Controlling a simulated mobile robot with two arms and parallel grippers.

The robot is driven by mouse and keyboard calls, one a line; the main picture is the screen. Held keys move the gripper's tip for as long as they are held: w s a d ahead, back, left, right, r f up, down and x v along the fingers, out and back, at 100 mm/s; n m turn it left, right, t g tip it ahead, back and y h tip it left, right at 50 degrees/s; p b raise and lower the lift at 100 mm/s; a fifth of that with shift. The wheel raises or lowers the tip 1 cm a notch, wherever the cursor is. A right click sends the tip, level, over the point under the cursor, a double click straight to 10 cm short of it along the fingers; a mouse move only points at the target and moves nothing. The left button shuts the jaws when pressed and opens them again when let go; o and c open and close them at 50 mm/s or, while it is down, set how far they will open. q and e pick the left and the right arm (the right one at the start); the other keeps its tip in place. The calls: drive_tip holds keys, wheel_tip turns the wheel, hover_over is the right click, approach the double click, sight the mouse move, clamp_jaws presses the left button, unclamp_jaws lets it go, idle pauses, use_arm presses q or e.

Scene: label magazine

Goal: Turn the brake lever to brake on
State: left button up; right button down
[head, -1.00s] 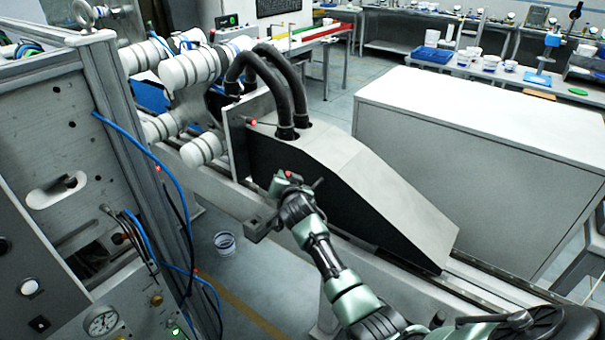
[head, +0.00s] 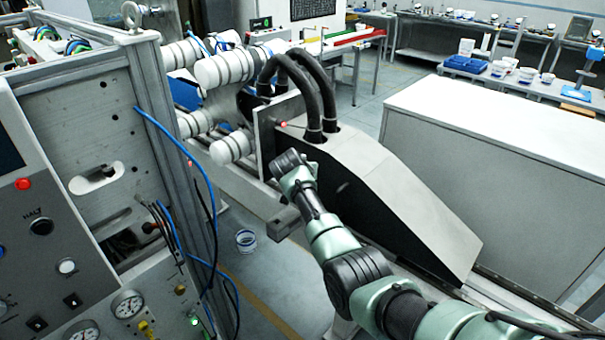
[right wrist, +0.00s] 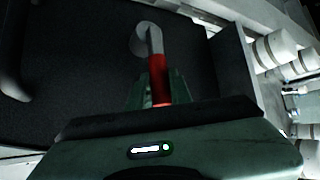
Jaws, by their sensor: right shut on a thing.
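The brake lever (right wrist: 158,68) shows in the right wrist view as a grey shaft with a red grip, standing out from a round grey pivot on a dark panel. My right gripper (right wrist: 158,90) is shut on the red grip, with a green finger on each side of it. In the head view my right arm reaches to the dark side of the sloped grey machine housing (head: 400,190). The fingers and the held lever are hidden there behind my wrist. My left gripper is not in view.
A control cabinet (head: 85,130) with loose blue tubing stands at left, a white-topped cabinet (head: 480,130) at right.

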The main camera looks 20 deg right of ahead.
drive_tip(key=shift+r, duration=0.1)
drive_tip(key=c, duration=1.6)
unclamp_jaws()
drive_tip(key=shift+o, duration=0.2)
drive_tip(key=shift+w, duration=0.15)
drive_tip(key=b+v, duration=0.1)
drive_tip(key=v, duration=0.6)
drive_tip(key=shift+s+a, duration=0.25)
drive_tip(key=shift+r, duration=0.1)
